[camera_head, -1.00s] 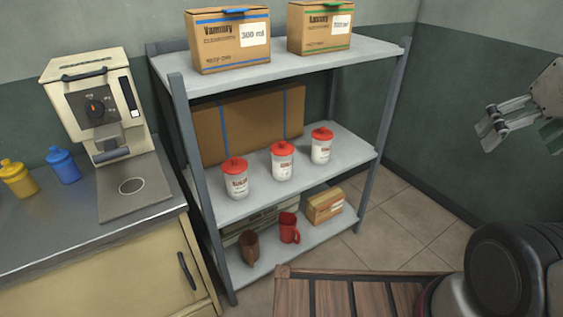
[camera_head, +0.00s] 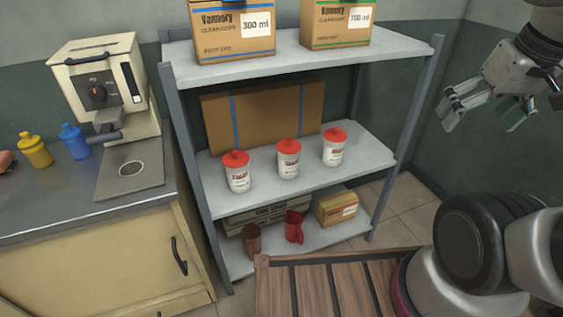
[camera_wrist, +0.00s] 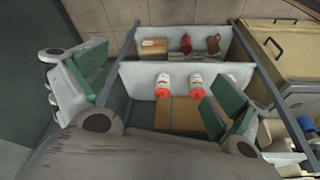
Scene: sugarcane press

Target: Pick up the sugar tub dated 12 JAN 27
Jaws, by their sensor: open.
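Three white tubs with red lids stand upright in a row on the middle shelf: a left tub (camera_head: 238,173), a middle tub (camera_head: 288,160) and a right tub (camera_head: 334,148). Their labels are too small for me to read any date. In the wrist view the row appears upside down, with one tub (camera_wrist: 164,84) and another tub (camera_wrist: 195,84) clear and the third partly behind a finger. My gripper (camera_head: 482,102) is open and empty, right of the shelf unit and apart from the tubs.
The grey shelf unit (camera_head: 297,60) holds two cartons on top, a 300 ml box (camera_head: 228,35) and a 700 ml box (camera_head: 336,22). A large carton (camera_head: 262,115) stands behind the tubs. Mugs and a small box are below. A slatted wooden surface (camera_head: 325,290) lies in front.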

